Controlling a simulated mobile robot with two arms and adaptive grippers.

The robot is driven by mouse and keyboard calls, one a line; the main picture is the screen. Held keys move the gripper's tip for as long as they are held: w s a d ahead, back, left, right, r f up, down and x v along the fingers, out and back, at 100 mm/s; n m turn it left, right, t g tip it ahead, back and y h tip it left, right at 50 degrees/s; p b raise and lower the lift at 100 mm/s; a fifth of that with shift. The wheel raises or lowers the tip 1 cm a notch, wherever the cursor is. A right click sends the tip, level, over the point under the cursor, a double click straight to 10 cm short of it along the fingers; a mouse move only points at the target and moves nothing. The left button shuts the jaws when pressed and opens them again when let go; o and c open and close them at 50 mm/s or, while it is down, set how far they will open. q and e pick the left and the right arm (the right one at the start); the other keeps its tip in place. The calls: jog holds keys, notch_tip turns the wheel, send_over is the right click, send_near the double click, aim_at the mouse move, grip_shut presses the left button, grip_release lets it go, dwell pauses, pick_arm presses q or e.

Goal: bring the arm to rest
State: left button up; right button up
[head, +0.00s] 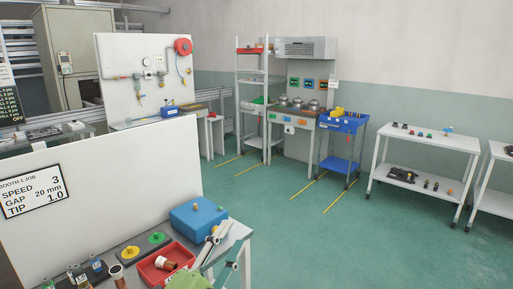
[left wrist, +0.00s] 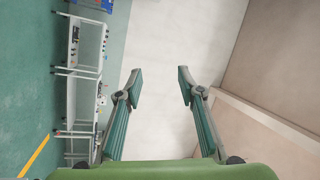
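My left gripper (head: 228,246) shows at the bottom of the head view, with its green body at the lower edge and its fingers in front of the near table's right end. In the left wrist view the left gripper (left wrist: 160,84) has its two fingers spread wide apart, with nothing between them and a pale wall beyond. The wrist picture is turned on its side. My right gripper is in neither view.
The near table (head: 238,232) carries a blue box (head: 198,217), a red tray (head: 160,268) and yellow and green round parts. A white board (head: 110,185) stands behind it. White shelf tables (head: 425,142) stand right. The green floor (head: 300,240) between is clear.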

pick_arm(q)
jog(key=s+a+f+n+g+y, duration=0.4)
jog(key=s+a+f+n, duration=0.15)
jog(key=f, duration=0.55)
jog(key=s+a+f+n+g+y, duration=0.35)
jog(key=a+f+n, duration=0.25)
jog(key=f, duration=0.5)
jog(key=s+a+f+n+g, duration=0.2)
jog(key=s+f+g, duration=0.25)
jog(key=s, duration=0.55)
jog(key=s+a+f+n+g, duration=0.1)
jog(key=s+f+n+g, duration=0.2)
jog(key=s+f, duration=0.55)
notch_tip(320, 180, down, 23)
jog(key=s+g, duration=0.2)
jog(key=s, duration=0.1)
jog(key=s+a+f, duration=0.3)
jog(key=s+f, duration=1.4)
jog(key=shift+s+m+g, duration=0.2)
jog(key=shift+m+g, duration=0.15)
jog(key=shift+g, duration=0.05)
